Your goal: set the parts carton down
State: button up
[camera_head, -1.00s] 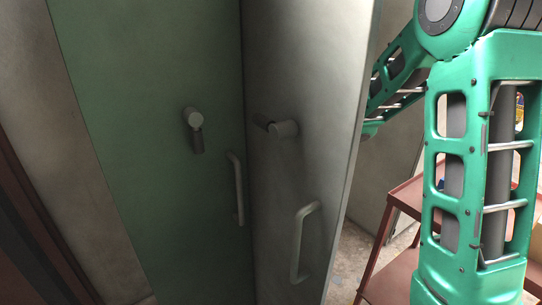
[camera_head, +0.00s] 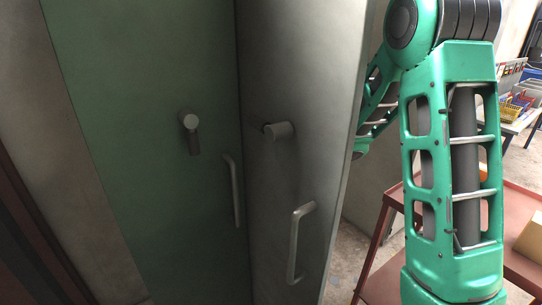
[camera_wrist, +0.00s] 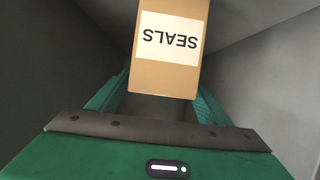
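A tan carton (camera_wrist: 170,75) with a white label reading SEALS, upside down in the picture, shows in the wrist view. My gripper (camera_wrist: 165,84) has its green fingers on both sides of the carton and appears shut on it. The carton's far end is cut off by the top of the picture. Grey walls or panels flank it on the left and right. In the head view my arm runs down the right side, and my gripper and the held carton are not visible there.
A grey door (camera_head: 302,130) with a handle (camera_head: 295,242) stands open beside a green panel (camera_head: 150,160) with another handle. At right, a red cart (camera_head: 520,200) carries a tan box (camera_head: 531,238). Behind it, a table holds colored baskets (camera_head: 515,105).

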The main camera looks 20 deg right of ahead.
jog(key=v, duration=1.2)
jog(key=shift+s, duration=0.1)
jog(key=s+d+f+m+g+h, duration=0.25)
jog(key=s+d+g, duration=0.3)
jog(key=s, duration=0.75)
jog(key=s+d+f+m+g+h, duration=0.2)
jog(key=s+d+m+g, duration=0.35)
jog(key=s, duration=0.75)
jog(key=s+d+m+g, duration=0.2)
jog(key=s, duration=1.1)
jog(key=shift+d+r, duration=0.3)
jog(key=shift+r, duration=0.15)
jog(key=shift+y, duration=0.25)
